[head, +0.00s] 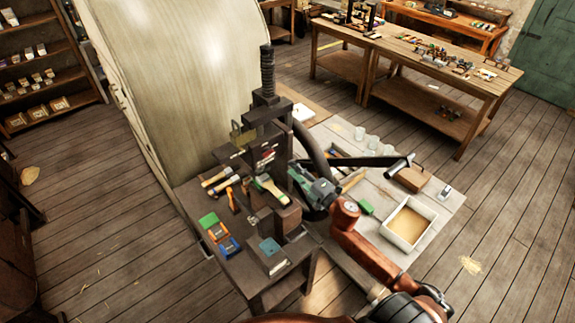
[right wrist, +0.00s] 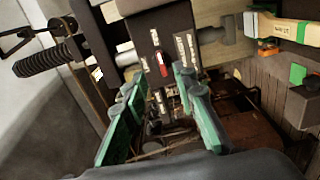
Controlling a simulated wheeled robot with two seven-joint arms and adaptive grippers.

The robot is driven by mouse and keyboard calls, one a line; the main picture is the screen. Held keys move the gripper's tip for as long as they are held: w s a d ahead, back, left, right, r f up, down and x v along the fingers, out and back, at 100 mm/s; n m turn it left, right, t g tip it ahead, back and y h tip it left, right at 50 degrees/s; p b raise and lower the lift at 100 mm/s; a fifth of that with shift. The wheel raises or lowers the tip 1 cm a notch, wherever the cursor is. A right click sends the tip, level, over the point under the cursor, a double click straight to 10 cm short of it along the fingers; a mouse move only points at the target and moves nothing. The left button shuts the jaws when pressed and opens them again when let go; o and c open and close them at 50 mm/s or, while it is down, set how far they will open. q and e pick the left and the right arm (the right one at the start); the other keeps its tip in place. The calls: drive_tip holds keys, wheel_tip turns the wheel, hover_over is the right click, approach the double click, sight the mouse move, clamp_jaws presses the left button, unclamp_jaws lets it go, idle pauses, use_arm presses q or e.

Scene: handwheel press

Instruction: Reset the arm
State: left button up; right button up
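My right arm (head: 358,243) reaches in from the lower right. Its green-fingered gripper (head: 303,180) is at the right side of the dark press (head: 268,140), by the dark curved handwheel (head: 312,145). In the right wrist view the two green fingers (right wrist: 158,84) stand apart, with nothing clearly held between them. The labelled press body (right wrist: 160,45), with a small red mark, lies beyond the fingertips. I cannot tell whether the gripper touches the press. My left gripper is not in view.
A black bar (head: 360,162) extends right from the press. A white tray (head: 408,222) and a brown box (head: 411,178) stand on the pale table at right.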

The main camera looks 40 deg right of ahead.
drive_tip(key=shift+s, duration=0.3)
idle(0.4)
